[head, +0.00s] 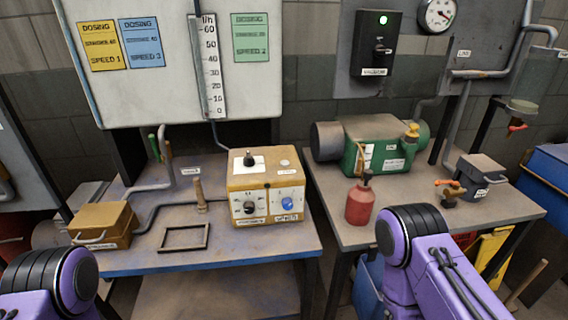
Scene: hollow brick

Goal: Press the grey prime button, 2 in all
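A yellow control box (264,183) stands on the left table. Its top has a black knob (249,158) on a white plate and a small pale grey round button (284,162) with a label beside it. Its front has a dark dial (249,207) and a blue round control (287,203). The labels are too small to read, so I cannot confirm which control is the prime button. My purple arms show at the bottom left and bottom right. Neither gripper is in view, and neither visible arm part touches the box.
A black frame (185,238), wooden-handled tool (200,195) and smaller yellow box (103,225) share the left table (215,252). A red bottle (360,200) and green pump (377,145) stand on the right table (335,205). A gap separates the tables.

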